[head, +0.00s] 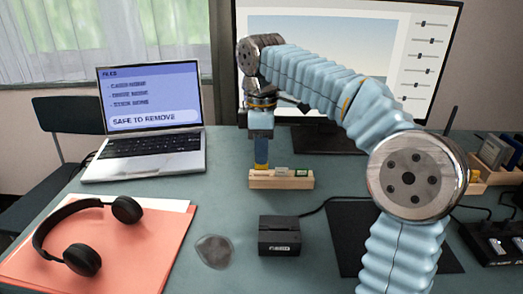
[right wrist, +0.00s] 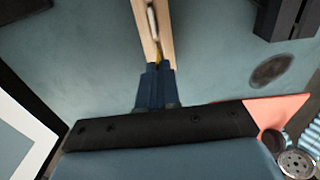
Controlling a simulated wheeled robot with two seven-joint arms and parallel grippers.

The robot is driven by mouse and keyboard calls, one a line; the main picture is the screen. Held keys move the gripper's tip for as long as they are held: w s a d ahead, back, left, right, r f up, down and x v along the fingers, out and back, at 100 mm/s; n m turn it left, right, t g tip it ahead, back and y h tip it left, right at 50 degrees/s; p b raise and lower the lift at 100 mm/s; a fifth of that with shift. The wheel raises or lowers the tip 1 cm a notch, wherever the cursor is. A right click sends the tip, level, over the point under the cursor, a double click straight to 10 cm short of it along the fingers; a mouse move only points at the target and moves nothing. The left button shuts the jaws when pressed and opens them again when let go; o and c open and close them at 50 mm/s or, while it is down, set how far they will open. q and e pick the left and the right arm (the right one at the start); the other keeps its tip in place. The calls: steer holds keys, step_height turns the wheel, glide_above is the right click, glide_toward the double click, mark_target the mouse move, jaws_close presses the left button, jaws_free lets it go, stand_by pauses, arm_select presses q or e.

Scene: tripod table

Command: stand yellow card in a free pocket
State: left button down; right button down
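My right gripper (head: 261,143) points straight down over the left end of a small wooden holder (head: 282,183). It appears shut on the yellow card (head: 261,156), which shows as a narrow upright strip below the fingers. The card's lower end meets the top of the holder; I cannot tell how deep it sits in a pocket. In the right wrist view a sliver of yellow (right wrist: 158,57) shows between the fingertips (right wrist: 157,67), over the slotted holder (right wrist: 140,14). Small items (head: 282,171) stand in the holder's middle and right. My left gripper is not in view.
A black box (head: 279,240) sits in front of the holder. A laptop (head: 150,120) and headphones (head: 85,235) on a salmon folder (head: 135,250) are at left. A monitor (head: 440,30) stands behind. Another wooden rack (head: 507,176) is at right. The table left of the holder is clear.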

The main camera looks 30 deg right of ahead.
steer(key=shift+p, duration=0.3)
steer(key=shift+f+b, duration=0.85)
steer(key=shift+f, duration=0.6)
steer(key=c, duration=1.3)
jaws_free()
step_height(320, 180, up, 14)
steer(key=p, duration=0.4)
steer(key=shift+f, duration=0.1)
